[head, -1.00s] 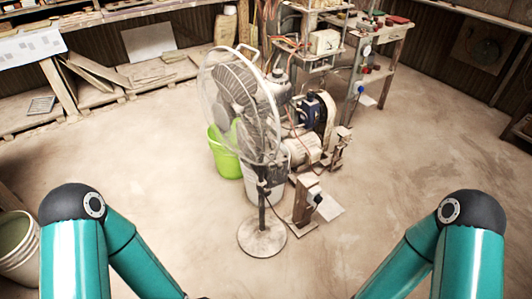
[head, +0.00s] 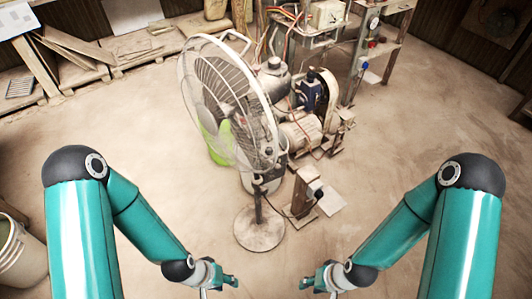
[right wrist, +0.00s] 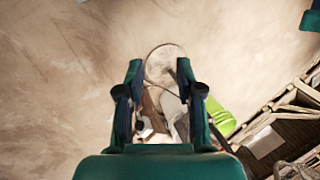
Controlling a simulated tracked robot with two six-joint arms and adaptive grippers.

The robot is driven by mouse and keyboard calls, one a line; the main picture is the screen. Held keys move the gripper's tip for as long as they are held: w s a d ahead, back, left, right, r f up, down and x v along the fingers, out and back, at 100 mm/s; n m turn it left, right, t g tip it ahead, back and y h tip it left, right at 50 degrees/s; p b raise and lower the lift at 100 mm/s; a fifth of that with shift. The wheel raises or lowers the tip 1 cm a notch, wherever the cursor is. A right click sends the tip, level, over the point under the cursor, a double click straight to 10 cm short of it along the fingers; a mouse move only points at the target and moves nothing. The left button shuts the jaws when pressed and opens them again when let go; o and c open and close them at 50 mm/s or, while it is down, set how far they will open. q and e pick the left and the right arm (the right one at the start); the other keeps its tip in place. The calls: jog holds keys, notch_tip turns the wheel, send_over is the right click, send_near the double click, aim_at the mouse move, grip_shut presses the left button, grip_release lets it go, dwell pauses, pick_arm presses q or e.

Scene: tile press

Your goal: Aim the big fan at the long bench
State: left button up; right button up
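The big fan (head: 232,105) stands upright on its round dusty base (head: 259,228), ahead of me near the middle of the floor. Its caged head is tilted and seen at an angle. The base also shows in the right wrist view (right wrist: 165,64). A long low wooden bench (head: 135,52) runs along the back wall at the left. My left gripper (head: 228,281) is in front of the fan base, apart from it; its finger opening is unclear. My right gripper (head: 312,284) is to its right, also clear of the fan. In the right wrist view its fingers are apart and empty.
A green bucket (head: 215,145) stands behind the fan. A motor-driven machine (head: 305,125) is close behind it on the right, with a small pedestal (head: 305,192) in front. A pale bucket (head: 20,252) is at the left edge.

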jog(key=shift+w+d, duration=0.1)
jog(key=shift+d, duration=0.1)
jog(key=w+f+n+t+y+b, duration=0.3)
jog(key=w+t+b, duration=0.8)
jog(key=w+b, duration=1.2)
jog(key=w+a+r+n+t+y+b, duration=0.1)
jog(key=w+a+r+n+y+b, duration=0.1)
jog(key=w+r+n+y+b, duration=0.35)
jog(key=x, duration=0.5)
jog(key=r+x, duration=0.1)
jog(key=x, duration=0.5)
jog(key=r+x, duration=0.1)
jog(key=x, duration=0.4)
jog(key=shift+w+r, duration=0.1)
jog(key=shift+w, duration=0.2)
